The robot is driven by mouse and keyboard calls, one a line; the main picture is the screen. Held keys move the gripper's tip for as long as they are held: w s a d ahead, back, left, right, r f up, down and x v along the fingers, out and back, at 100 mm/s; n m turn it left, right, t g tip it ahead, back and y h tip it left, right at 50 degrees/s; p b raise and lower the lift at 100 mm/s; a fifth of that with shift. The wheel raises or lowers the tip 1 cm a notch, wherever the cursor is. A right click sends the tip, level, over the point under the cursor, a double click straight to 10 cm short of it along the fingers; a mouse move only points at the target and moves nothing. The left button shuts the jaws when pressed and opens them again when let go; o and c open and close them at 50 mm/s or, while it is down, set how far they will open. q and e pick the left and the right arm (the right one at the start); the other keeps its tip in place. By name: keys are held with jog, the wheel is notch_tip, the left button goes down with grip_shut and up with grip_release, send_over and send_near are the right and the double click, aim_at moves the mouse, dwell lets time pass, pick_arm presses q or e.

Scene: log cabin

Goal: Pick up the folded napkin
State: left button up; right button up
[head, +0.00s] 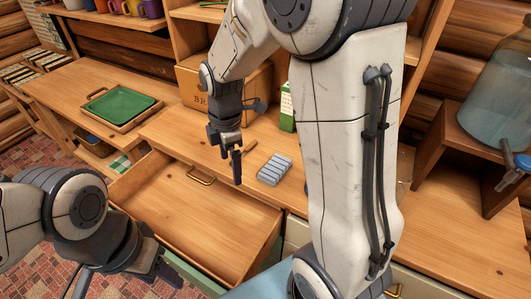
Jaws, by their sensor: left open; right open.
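A small green-and-white checked cloth (119,165), which looks like the folded napkin, lies at the left below the counter top, beside the open drawer. It is partly hidden by the wood around it. My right gripper (232,165) points down over the counter's front edge, to the right of the cloth and well apart from it; it is open and holds nothing visible. My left gripper (168,272) is low at the front left, beside the drawer, below the cloth in the picture; it is open and apart from the cloth.
An open, empty-looking drawer (190,222) juts out at the front. On the counter are a grey-blue ridged block (274,170), a green carton (287,108), a wooden box (196,91) and a green tray (119,103). A glass jar (498,95) stands at the right.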

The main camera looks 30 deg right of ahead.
jog(key=w+d+f+n+p, duration=0.1)
jog(key=w+d+n, duration=0.15)
jog(key=d, duration=0.55)
jog(key=w+d+f+n+p, duration=0.1)
jog(key=w+d+f+n, duration=0.15)
jog(key=d, duration=0.45)
jog(key=n, duration=0.1)
send_over(275, 166)
notch_tip(275, 166, down, 4)
jog(key=shift+w+r, duration=0.1)
jog(key=shift+w, duration=0.05)
jog(key=shift+f+p, duration=0.9)
jog(key=shift+f, duration=2.2)
jog(key=c, duration=1.2)
